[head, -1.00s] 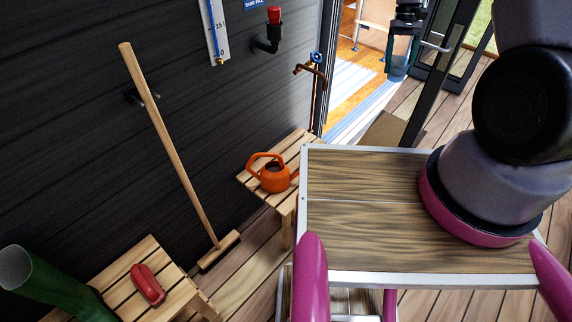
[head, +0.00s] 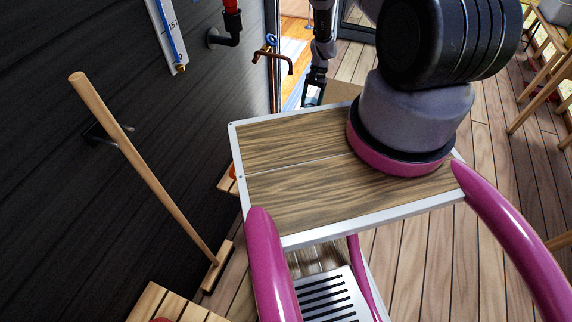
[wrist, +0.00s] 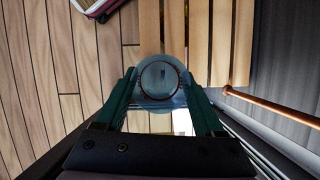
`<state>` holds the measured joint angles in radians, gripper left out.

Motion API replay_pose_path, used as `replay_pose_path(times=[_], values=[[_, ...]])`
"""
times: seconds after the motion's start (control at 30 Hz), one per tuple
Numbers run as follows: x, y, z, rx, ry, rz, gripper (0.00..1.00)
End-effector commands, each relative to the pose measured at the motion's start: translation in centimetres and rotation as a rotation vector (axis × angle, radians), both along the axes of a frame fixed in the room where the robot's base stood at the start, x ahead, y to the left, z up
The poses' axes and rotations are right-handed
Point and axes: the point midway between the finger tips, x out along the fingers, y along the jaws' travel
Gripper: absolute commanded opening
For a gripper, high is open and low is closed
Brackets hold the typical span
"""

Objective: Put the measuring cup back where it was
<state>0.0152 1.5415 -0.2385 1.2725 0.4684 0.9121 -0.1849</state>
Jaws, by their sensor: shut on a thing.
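My gripper (wrist: 160,97) is shut on the measuring cup (wrist: 158,76), a clear round cup seen from above between the green fingers in the wrist view. In that view the cup is over the edge of a slatted wooden bench (wrist: 190,40); its height above the bench is hard to tell. In the head view my gripper (head: 315,88) is beyond my wooden top, by the doorway and the copper tap. The cup is too small and dark to make out there.
A copper tap (head: 285,55) and pipe (wrist: 270,103) are close to the gripper. A wooden-handled broom (head: 150,175) leans on the dark wall. An orange watering can (head: 232,172) is mostly hidden.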

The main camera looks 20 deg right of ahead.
Motion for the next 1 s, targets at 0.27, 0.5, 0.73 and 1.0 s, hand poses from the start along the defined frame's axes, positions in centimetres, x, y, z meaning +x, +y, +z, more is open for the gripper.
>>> replay_pose_path(times=[0.27,0.5,0.73,1.0], values=[[-3.6,-1.1,-10.8,0.002,0.018,-0.237,0.14],[-5.2,0.2,-12.7,0.003,0.022,-0.287,0.14],[-8.4,5.2,-12.6,0.002,0.024,-0.286,0.14],[-11.5,9.9,-12.6,0.001,0.022,-0.284,0.14]])
